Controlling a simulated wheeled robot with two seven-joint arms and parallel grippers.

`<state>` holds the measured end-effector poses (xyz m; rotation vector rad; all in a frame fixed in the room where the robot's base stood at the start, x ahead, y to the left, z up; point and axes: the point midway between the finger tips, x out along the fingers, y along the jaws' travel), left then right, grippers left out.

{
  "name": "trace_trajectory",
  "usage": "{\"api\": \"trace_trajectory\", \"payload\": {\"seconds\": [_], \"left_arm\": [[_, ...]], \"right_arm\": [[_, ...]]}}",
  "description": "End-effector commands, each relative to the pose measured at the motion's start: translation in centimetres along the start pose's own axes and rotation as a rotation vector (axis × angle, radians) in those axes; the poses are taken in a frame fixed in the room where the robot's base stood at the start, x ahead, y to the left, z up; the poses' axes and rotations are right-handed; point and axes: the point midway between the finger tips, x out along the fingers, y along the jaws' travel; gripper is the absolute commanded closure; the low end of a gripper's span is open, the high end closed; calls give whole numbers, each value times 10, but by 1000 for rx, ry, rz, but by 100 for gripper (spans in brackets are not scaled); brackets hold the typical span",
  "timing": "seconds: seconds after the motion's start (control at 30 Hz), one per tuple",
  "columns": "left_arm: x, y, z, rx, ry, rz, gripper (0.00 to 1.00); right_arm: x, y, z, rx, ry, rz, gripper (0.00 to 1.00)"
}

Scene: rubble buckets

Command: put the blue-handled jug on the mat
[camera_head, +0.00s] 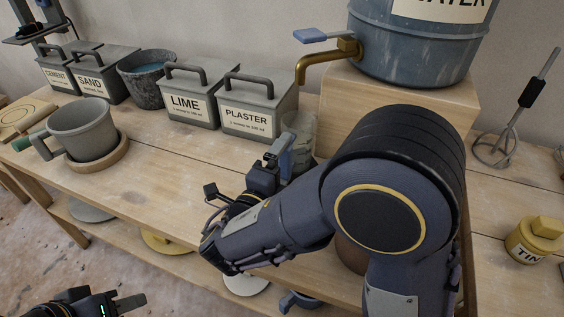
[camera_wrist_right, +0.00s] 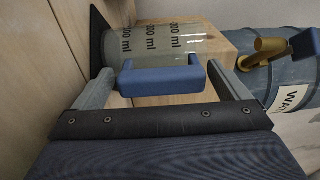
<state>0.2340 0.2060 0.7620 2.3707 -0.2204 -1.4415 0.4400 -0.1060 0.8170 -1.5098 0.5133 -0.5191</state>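The clear jug (camera_head: 303,128) stands on the table in front of the wooden block, partly hidden by my right arm. In the right wrist view the jug (camera_wrist_right: 150,45) shows ml markings and a blue handle (camera_wrist_right: 162,80). My right gripper (camera_head: 276,158) is at the jug's handle side. In its wrist view the two fingers (camera_wrist_right: 165,88) are wide apart, on either side of the handle, with gaps showing. A thin black sheet, perhaps the mat (camera_wrist_right: 97,38), lies at the jug's base; I cannot tell how far under. My left gripper (camera_head: 100,303) is low at the left, away from the jug.
The blue water barrel (camera_head: 415,45) with a brass tap (camera_head: 318,66) stands on the wooden block (camera_head: 345,95). Lime (camera_head: 188,105) and plaster (camera_head: 247,115) boxes stand left of the jug. A grey mug (camera_head: 82,128) stands further left. A yellow tin (camera_head: 535,240) is at right.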

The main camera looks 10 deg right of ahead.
Motion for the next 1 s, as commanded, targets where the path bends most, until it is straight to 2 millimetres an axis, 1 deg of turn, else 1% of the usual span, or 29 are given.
{"api": "trace_trajectory", "payload": {"seconds": [0.23, 0.33, 0.37, 0.47, 0.7, 0.8, 0.9, 1.0], "left_arm": [[0, 0, 0, 0, 0, 0, 64], [2, -1, 1, 0, 0, 0, 64], [0, 0, 0, 0, 0, 0, 64], [-5, 2, -3, 0, 0, 0, 64], [-17, 8, -9, 0, 0, 0, 64], [-21, 9, -10, 0, 0, 0, 64], [-23, 10, -12, 0, 0, 0, 64], [-24, 11, -12, 0, 0, 0, 64]], "right_arm": [[0, 0, 0, 1, 0, 0, 0], [0, -4, 0, 4, 0, 0, 0], [-4, -5, 1, 0, -3, 0, 0], [-19, -7, 1, -2, -5, -1, 0], [-72, -7, 1, -2, -7, -1, 0], [-92, -6, 1, -2, -6, -1, 0], [-106, -6, 1, -1, -3, 0, 0], [-115, -5, 0, -1, -1, -1, 0]]}}
